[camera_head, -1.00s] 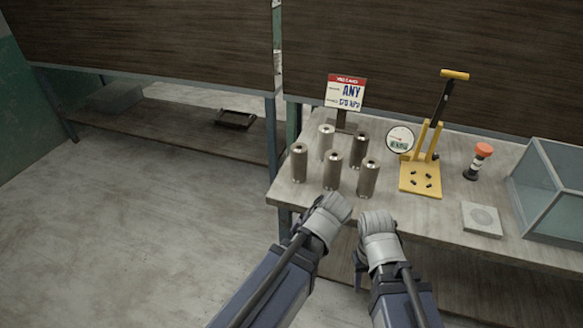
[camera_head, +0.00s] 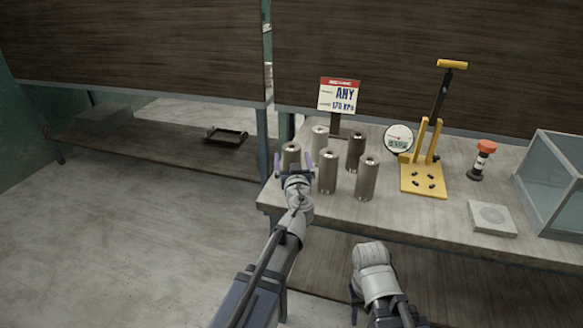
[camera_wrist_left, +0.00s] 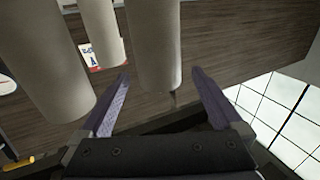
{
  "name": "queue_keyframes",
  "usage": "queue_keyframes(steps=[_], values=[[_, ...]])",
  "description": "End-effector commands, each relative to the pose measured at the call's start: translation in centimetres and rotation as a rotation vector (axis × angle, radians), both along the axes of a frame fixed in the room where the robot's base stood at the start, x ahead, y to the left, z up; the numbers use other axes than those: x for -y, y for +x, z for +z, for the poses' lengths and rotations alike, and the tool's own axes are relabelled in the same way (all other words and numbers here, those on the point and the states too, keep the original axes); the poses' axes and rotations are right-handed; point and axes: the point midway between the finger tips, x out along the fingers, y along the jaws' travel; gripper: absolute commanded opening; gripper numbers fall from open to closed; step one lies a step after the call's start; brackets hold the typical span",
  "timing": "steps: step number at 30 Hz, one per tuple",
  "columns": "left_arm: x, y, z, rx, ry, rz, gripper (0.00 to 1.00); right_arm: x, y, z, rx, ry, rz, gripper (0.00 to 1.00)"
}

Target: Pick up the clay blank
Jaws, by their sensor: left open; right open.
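Several grey cylindrical clay blanks with a hole in the top stand upright on the workbench (camera_head: 420,215). The leftmost clay blank (camera_head: 291,152) is just beyond my left gripper (camera_head: 296,165), which is open, its purple fingers reaching up on either side of it in the head view. In the left wrist view, one blank (camera_wrist_left: 153,35) shows between the spread fingers (camera_wrist_left: 158,85); I cannot tell whether they touch it. Other blanks stand close by: front middle (camera_head: 328,173), front right (camera_head: 367,180), back left (camera_head: 319,140) and back right (camera_head: 356,152). My right gripper (camera_head: 368,268) is low before the bench, its jaws mostly hidden.
A card reading "ANY" and "170 kPa" (camera_head: 339,95) stands behind the blanks. To the right are a round gauge (camera_head: 398,138), a yellow lever press (camera_head: 424,180), an orange-topped tool (camera_head: 483,160), a grey square block (camera_head: 492,218) and a glass-sided box (camera_head: 555,185).

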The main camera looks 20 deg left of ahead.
Motion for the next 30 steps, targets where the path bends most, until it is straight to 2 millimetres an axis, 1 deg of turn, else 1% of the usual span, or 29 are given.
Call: queue_keyframes(steps=[1,4,10,13,21,24,29,30], values=[[-0.2,0.7,0.0,0.000,0.000,0.001,1.00,0.0,0.0,0.0,0.000,0.000,0.000,0.50],[-0.6,1.8,0.0,0.000,0.000,0.002,1.00,0.0,0.0,0.0,0.000,0.000,0.000,0.50],[-0.8,2.1,0.0,-0.001,0.000,0.002,1.00,0.0,0.0,0.1,0.000,0.000,0.000,0.50],[-1.0,2.9,0.1,-0.001,0.000,0.003,1.00,0.0,0.0,0.2,0.000,0.000,0.000,0.50],[-2.2,6.6,0.3,-0.001,0.000,0.002,1.00,0.0,0.0,0.3,0.000,0.000,0.000,0.50],[-2.5,7.0,0.3,-0.001,0.000,0.003,1.00,0.0,0.0,0.3,0.000,0.000,0.000,0.50],[-2.4,6.8,0.3,-0.001,0.000,0.002,1.00,0.0,0.0,0.3,0.000,0.000,0.000,0.50],[-2.4,6.8,0.3,-0.001,0.000,0.002,0.98,0.0,0.0,0.3,0.000,0.000,0.000,0.50]])
